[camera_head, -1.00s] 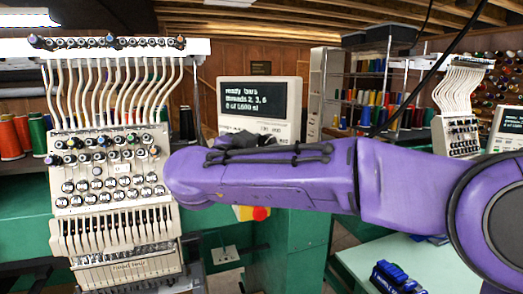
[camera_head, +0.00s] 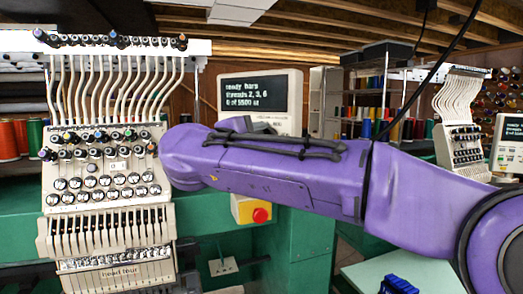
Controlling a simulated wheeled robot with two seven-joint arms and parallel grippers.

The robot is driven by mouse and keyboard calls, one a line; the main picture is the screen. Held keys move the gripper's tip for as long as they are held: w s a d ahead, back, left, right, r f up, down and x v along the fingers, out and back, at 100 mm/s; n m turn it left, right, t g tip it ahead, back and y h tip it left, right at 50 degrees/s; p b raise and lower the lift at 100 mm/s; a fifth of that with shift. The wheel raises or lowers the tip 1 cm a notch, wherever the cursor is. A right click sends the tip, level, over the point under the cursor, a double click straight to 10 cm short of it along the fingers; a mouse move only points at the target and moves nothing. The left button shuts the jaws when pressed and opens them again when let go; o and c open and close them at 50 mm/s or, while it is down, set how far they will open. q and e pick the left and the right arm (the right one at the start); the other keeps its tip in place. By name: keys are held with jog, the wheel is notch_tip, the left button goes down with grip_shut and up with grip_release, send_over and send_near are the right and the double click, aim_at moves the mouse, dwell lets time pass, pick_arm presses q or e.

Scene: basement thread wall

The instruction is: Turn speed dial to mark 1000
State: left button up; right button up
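The control box with a dark screen (camera_head: 253,93) stands behind my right arm, its lower front covered by the arm. Its text is small and blurred. I cannot make out a speed dial or a mark 1000; the arm may hide them. My purple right arm comes in from the right and ends in front of the gap between the multi-needle head (camera_head: 105,185) and the control box. Its gripper does not show clearly. A grey shape above the arm, before the box, cannot be told. My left gripper is not in view.
A yellow box with a red button (camera_head: 260,214) sits below the arm on the green machine stand (camera_head: 300,245). A pale table (camera_head: 425,275) with a blue object (camera_head: 398,285) is at lower right. Shelves of thread cones (camera_head: 385,125) stand behind.

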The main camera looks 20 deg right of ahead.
jog(key=shift+r+m+b, duration=0.1)
jog(key=shift+m+b, duration=2.6)
jog(key=shift+m, duration=1.6)
jog(key=shift+r, duration=0.1)
jog(key=o, duration=1.1)
jog(key=shift+c, duration=0.2)
jog(key=b+v, duration=0.2)
jog(key=v, duration=0.8)
jog(key=shift+b, duration=0.35)
jog(key=shift+s+a, duration=0.1)
jog(key=shift+a, duration=0.05)
